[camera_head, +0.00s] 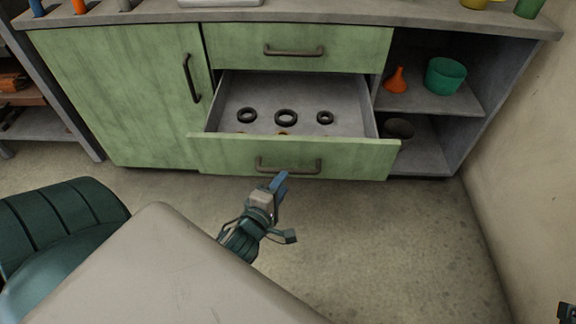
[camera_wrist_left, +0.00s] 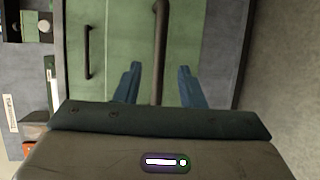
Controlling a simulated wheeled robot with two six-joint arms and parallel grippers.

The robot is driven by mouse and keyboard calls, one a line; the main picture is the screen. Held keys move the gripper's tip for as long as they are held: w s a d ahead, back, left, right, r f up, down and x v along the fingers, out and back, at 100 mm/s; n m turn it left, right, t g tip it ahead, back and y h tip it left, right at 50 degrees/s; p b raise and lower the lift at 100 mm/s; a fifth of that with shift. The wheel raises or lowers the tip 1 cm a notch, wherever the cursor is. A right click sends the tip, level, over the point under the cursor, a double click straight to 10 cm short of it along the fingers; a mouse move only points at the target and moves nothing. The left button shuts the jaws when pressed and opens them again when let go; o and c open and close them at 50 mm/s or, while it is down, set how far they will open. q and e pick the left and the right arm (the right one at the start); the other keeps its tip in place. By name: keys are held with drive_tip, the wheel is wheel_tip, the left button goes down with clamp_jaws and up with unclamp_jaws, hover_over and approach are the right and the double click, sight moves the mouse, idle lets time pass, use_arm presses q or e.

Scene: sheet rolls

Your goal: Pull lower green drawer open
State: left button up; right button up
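The lower green drawer (camera_head: 230,156) stands pulled out from the cabinet, with its grey inside showing. Its dark bar handle (camera_head: 289,169) is on the front. My left gripper (camera_head: 279,184) is just below and in front of this handle. In the left wrist view my left gripper (camera_wrist_left: 160,86) is open, its two blue fingers apart. The handle (camera_wrist_left: 160,45) lines up between the fingers there. I cannot tell whether the fingers touch it. A small dark piece at the lower right edge of the head view may be part of my right gripper; its state is hidden.
Several dark rings, such as one in the middle (camera_head: 286,117), lie in the drawer. The upper drawer (camera_head: 235,46) and left door (camera_head: 125,95) are shut. Open shelves at right hold an orange funnel (camera_head: 396,81) and green bowl (camera_head: 445,76). Floor is clear below the drawer's right side.

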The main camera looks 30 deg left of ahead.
use_arm(q)
drive_tip(key=shift+v, duration=2.15)
